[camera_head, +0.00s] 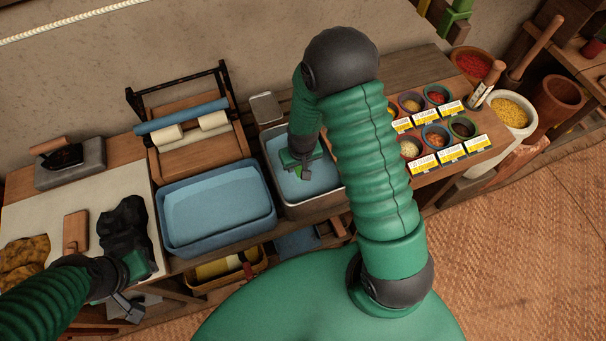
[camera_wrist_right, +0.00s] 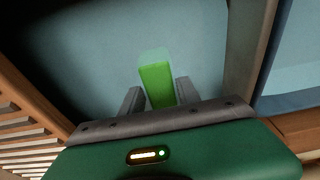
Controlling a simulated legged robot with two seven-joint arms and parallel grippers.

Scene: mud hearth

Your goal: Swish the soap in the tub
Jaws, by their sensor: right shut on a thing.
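The grey metal tub (camera_head: 318,207) holds pale blue water (camera_head: 318,180) and stands in the middle of the bench. My right gripper (camera_head: 304,171) reaches down into this tub. In the right wrist view, my right gripper (camera_wrist_right: 159,92) is shut on a bright green bar of soap (camera_wrist_right: 157,85). The soap's far end looks paler, as if under the water. The tub's grey wall (camera_wrist_right: 243,60) is close on the right in that view. My left gripper (camera_head: 130,306) is at the lower left, in front of the bench edge; its jaws are too small to read.
A blue basin (camera_head: 216,246) stands left of the tub, with a wooden rack of rollers (camera_head: 196,125) behind it. Several small bowls with yellow-and-white labels (camera_head: 438,133) stand to the right. A stone slab (camera_head: 72,170) lies at the far left.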

